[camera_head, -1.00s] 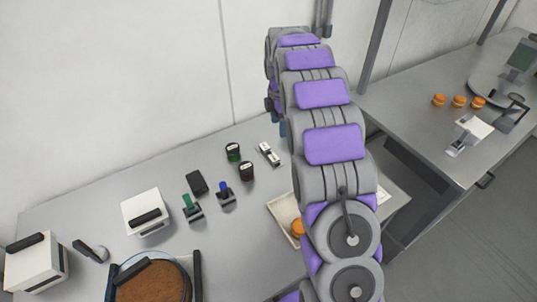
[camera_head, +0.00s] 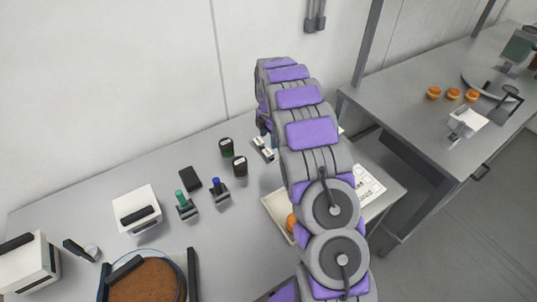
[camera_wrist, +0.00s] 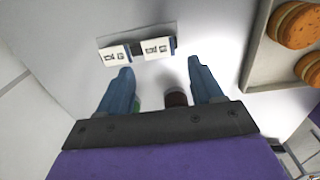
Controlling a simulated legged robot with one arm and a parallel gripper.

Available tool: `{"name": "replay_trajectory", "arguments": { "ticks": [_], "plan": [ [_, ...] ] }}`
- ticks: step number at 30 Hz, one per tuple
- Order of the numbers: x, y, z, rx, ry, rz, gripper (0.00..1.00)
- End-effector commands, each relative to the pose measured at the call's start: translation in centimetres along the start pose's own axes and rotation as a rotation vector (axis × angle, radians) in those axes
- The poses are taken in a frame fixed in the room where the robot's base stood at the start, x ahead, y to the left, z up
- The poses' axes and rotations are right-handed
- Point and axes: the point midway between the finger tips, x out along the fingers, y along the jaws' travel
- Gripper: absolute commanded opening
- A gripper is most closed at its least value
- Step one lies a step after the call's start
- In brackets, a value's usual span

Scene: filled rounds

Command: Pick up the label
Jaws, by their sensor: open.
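Two small white labels with black print show in the wrist view, a left label (camera_wrist: 115,54) and a right label (camera_wrist: 158,47). They sit side by side on a flat grey plate (camera_wrist: 110,38), with a dark piece between them. In the head view this label holder (camera_head: 263,154) lies on the bench, partly covered by my arm. My gripper (camera_wrist: 158,68) is open and empty, its two blue fingers apart. In the wrist view the labels appear just beyond the fingertips, near the left finger and the gap. In the head view my arm mostly hides the gripper.
A shallow tray (camera_head: 272,205) with orange-brown rounds (camera_wrist: 294,25) is right of the labels. Two dark jars (camera_head: 226,147) stand left of them, then a blue stamp (camera_head: 219,191), a green stamp (camera_head: 185,206) and a black box (camera_head: 190,179). A printed sheet (camera_head: 370,186) lies right of my arm.

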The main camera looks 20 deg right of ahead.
Motion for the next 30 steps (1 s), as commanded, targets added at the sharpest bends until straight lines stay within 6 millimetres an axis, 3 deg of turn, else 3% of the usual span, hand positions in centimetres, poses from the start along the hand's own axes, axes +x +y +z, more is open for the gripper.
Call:
{"name": "replay_trajectory", "arguments": {
  "ticks": [2,8,18,30],
  "plan": [
    [1.2,0.0,0.0,0.0,0.0,-0.001,0.66],
    [2.3,0.0,0.0,0.0,0.0,-0.001,0.66],
    [6.7,0.3,0.1,-0.001,0.0,-0.002,0.66],
    [6.8,0.3,0.1,-0.001,0.0,0.0,0.66]
  ]
}}
